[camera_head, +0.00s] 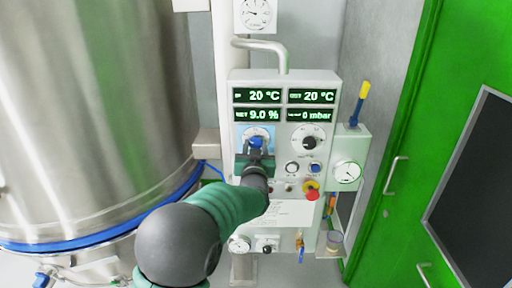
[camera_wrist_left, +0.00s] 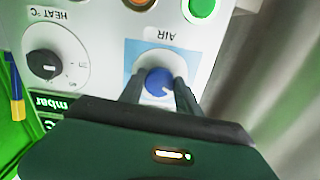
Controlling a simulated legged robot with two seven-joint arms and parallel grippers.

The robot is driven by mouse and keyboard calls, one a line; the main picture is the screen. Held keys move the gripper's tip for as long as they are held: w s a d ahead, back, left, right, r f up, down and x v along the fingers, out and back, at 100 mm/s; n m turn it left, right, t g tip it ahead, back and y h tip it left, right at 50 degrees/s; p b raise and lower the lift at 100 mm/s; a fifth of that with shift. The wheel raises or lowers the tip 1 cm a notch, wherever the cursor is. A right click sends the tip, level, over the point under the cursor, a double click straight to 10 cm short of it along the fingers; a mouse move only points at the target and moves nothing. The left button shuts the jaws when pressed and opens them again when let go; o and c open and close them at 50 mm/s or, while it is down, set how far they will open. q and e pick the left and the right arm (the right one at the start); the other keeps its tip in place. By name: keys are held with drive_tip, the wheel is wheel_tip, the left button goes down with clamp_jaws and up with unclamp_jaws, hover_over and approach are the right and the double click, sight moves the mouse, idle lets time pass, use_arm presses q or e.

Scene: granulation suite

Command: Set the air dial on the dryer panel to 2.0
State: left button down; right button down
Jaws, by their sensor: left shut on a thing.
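The dryer panel (camera_head: 285,84) is a light grey box with green-lit displays reading 20 °C, 20 °C, 9.0 % and 0 mbar. The air dial (camera_wrist_left: 159,82) has a blue knob on a white face within a light blue square, labelled AIR. It also shows in the head view (camera_head: 256,141), partly covered by my left gripper (camera_head: 256,150). In the left wrist view my left gripper (camera_wrist_left: 160,88) has its two dark fingers on either side of the blue knob, shut on it. The dial's pointer and scale values are too hidden to read. My right gripper is not in view.
The black heat dial (camera_head: 309,142) is right of the air dial. Below are buttons and a red emergency stop (camera_head: 312,195). A steel vessel (camera_head: 95,110) stands left, a green door (camera_head: 420,150) right. A grey bent pipe (camera_head: 265,46) rises above the panel.

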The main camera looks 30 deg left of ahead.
use_arm(q)
drive_tip(key=shift+m, duration=0.3)
drive_tip(key=shift+r+m+p, duration=0.1)
drive_tip(key=shift+m+p, duration=0.45)
drive_tip(key=shift+m, duration=0.45)
drive_tip(key=m+p, duration=0.2)
drive_tip(key=m, duration=0.2)
drive_tip(key=m+p, duration=0.1)
drive_tip(key=m, duration=0.3)
drive_tip(key=shift+p, duration=0.3)
drive_tip(key=shift+m, duration=0.6)
drive_tip(key=shift+d+f, duration=0.1)
drive_tip(key=shift+f, duration=0.1)
drive_tip(key=c, duration=0.9)
unclamp_jaws()
drive_tip(key=shift+d, duration=0.1)
drive_tip(key=shift+o, duration=0.2)
drive_tip(key=shift+r+p, duration=0.1)
drive_tip(key=shift+p, duration=0.2)
